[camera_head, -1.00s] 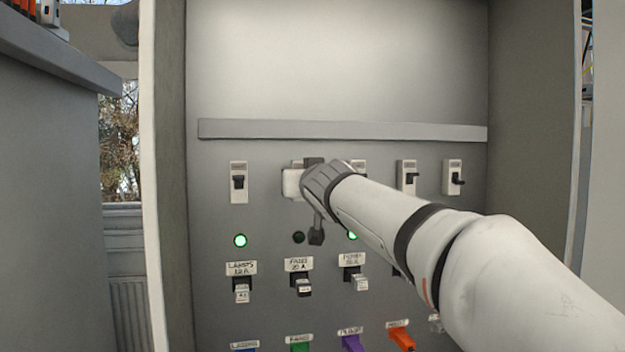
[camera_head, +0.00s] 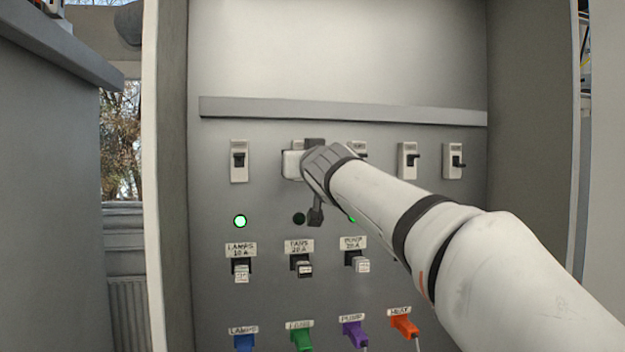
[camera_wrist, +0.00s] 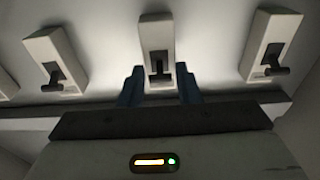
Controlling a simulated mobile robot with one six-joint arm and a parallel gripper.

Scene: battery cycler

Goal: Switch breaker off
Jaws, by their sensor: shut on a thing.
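A row of white breakers with black levers runs across the grey panel (camera_head: 330,60). The first breaker (camera_head: 239,161) stands at left, above a lit green lamp (camera_head: 240,221). My gripper (camera_head: 292,163) is at the second breaker, above the FANS label (camera_head: 299,246), and mostly hides it in the head view. The lamp (camera_head: 299,219) below that breaker is dark. In the wrist view, my two blue fingers (camera_wrist: 160,86) flank the lower part of the middle breaker (camera_wrist: 157,38) and its dark lever. The exact contact with the lever cannot be made out.
More breakers stand to the right, among them the fourth (camera_head: 407,161) and fifth (camera_head: 453,161). A grey ledge (camera_head: 340,110) runs above the row. Labelled plugs and coloured connectors, such as the green one (camera_head: 301,339), project below. Cabinet side walls (camera_head: 532,150) bound the panel.

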